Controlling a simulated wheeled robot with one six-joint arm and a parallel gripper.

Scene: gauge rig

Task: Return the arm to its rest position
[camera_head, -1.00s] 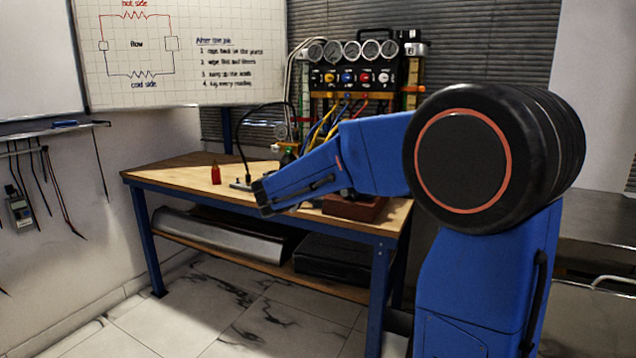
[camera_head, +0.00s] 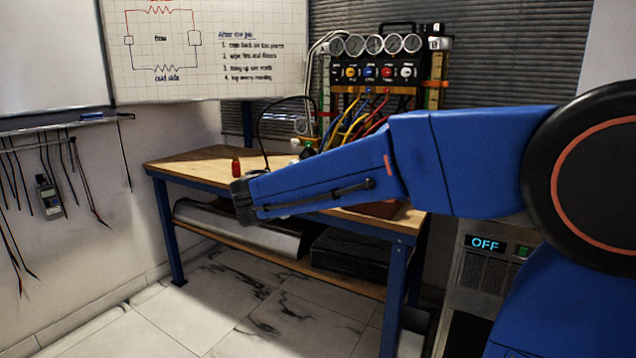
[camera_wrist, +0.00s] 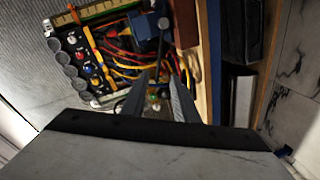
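My arm reaches left across the head view, with its dark end joint (camera_head: 243,201) in front of the bench's near edge. My gripper (camera_wrist: 165,68) shows in the wrist view as two grey fingers with a gap between them. Nothing is seen held in the gap. The fingers point toward the hoses and the gauge panel. In the head view I cannot make out the fingers.
The wooden bench (camera_head: 190,165) bears a red bottle (camera_head: 236,168) and a brown box, partly hidden by my arm. The gauge panel (camera_head: 378,72) with coloured hoses stands behind. A cabinet reading OFF (camera_head: 484,243) is at right. Tiled floor in front is clear.

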